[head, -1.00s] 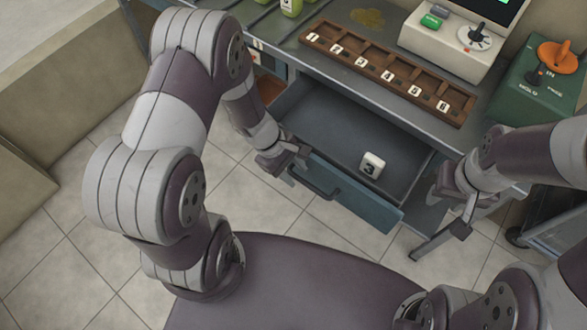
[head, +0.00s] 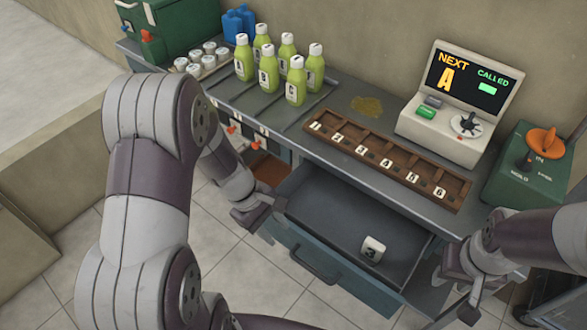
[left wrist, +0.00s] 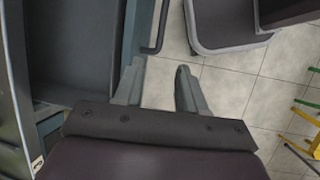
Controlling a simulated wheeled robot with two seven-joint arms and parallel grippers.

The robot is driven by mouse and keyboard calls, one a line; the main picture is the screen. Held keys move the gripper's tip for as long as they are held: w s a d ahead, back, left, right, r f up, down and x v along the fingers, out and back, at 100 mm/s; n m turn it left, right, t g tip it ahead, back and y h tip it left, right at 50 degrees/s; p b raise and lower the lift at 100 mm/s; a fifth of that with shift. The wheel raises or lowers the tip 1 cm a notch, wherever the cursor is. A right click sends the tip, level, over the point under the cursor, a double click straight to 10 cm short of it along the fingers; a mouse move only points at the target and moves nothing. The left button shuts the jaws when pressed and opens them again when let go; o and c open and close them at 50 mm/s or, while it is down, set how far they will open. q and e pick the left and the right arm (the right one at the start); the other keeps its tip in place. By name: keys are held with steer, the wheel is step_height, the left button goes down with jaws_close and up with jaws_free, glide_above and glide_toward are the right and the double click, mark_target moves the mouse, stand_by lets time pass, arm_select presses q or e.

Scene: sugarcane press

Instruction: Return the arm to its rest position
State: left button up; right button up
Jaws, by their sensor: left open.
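My left arm reaches in from the left in the head view, bent at the elbow. My left gripper (head: 262,212) is open and empty near the left front corner of the pulled-out drawer (head: 335,230). In the left wrist view the two fingers of this gripper (left wrist: 159,72) stand apart over the tiled floor, beside the drawer's front and its handle (left wrist: 161,28). My right gripper (head: 452,298) is at the right of the drawer; its fingers look apart, with nothing seen between them.
A white block marked 3 (head: 373,249) lies in the drawer. The counter holds a numbered wooden rack (head: 385,160), several green bottles (head: 268,70), a screen console (head: 450,120) reading NEXT A, and a green box with an orange knob (head: 525,165).

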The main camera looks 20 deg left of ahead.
arm_select(q)
steer(key=s+r+m+y+p, duration=0.2)
steer(key=r+m+p, duration=0.2)
steer(key=r+m, duration=0.2)
steer(key=s+r+m+t+y+p, duration=0.1)
steer(key=s+r+m+y+p, duration=0.1)
steer(key=r+m, duration=0.5)
step_height(320, 180, up, 4)
steer(key=y+p, duration=0.1)
steer(key=p, duration=0.1)
steer(key=shift+a+f+m+p, duration=0.15)
steer(key=shift+f+m+p, duration=0.15)
steer(key=shift+p, duration=0.1)
steer(key=shift+s+r, duration=0.1)
